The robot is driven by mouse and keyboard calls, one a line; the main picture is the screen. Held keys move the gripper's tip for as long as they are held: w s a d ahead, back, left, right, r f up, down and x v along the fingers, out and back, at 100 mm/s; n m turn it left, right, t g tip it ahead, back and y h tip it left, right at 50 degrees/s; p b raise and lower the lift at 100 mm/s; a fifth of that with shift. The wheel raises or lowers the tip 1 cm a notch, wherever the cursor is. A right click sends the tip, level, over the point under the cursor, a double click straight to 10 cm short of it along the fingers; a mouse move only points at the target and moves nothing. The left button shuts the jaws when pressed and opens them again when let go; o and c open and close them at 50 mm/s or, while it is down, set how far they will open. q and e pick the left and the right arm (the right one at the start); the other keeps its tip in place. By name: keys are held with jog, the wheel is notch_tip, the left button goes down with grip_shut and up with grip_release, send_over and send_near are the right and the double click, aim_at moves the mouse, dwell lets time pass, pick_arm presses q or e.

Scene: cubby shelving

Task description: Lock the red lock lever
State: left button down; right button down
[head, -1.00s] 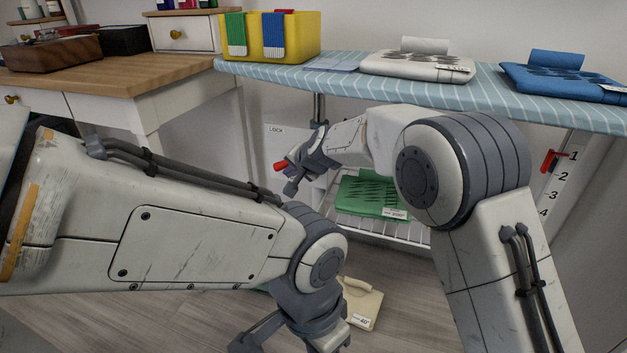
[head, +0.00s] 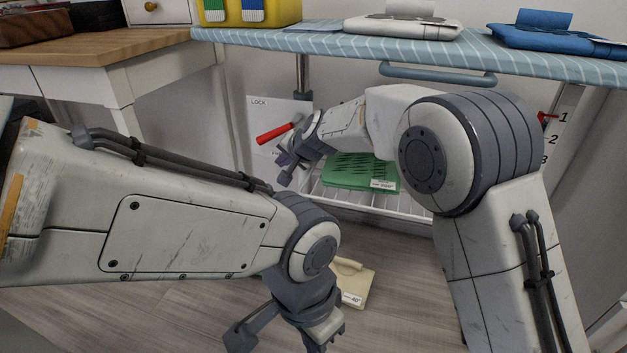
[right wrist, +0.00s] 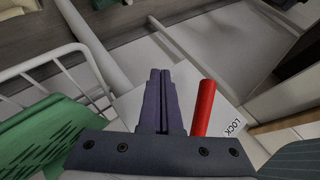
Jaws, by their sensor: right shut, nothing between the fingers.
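The red lock lever (head: 278,132) sticks out from a white plate (head: 256,117) marked LOCK near its top; a lower label is mostly hidden. The lever slants in the head view, its free end lower left. My right gripper (head: 286,173) is shut and empty, just below the lever. In the right wrist view, its closed fingers (right wrist: 160,75) stand left of the lever (right wrist: 204,106), with a narrow gap showing between them. My left gripper (head: 278,342) hangs low at the bottom of the head view, cut off by the frame; its jaws are unclear.
The ironing board (head: 330,41) spans above my right arm, carrying folded cloths and a yellow bin (head: 275,12). A green folded item (head: 360,172) lies on the wire rack (head: 375,203) beside the plate. A beige item (head: 352,283) lies on the floor.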

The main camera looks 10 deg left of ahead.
jog(key=s+d+r+b, duration=0.1)
jog(key=s+d+r, duration=0.1)
jog(key=s+d, duration=0.3)
jog(key=d, duration=0.2)
jog(key=shift+s+d+r, duration=0.2)
jog(key=shift+s+d, duration=0.1)
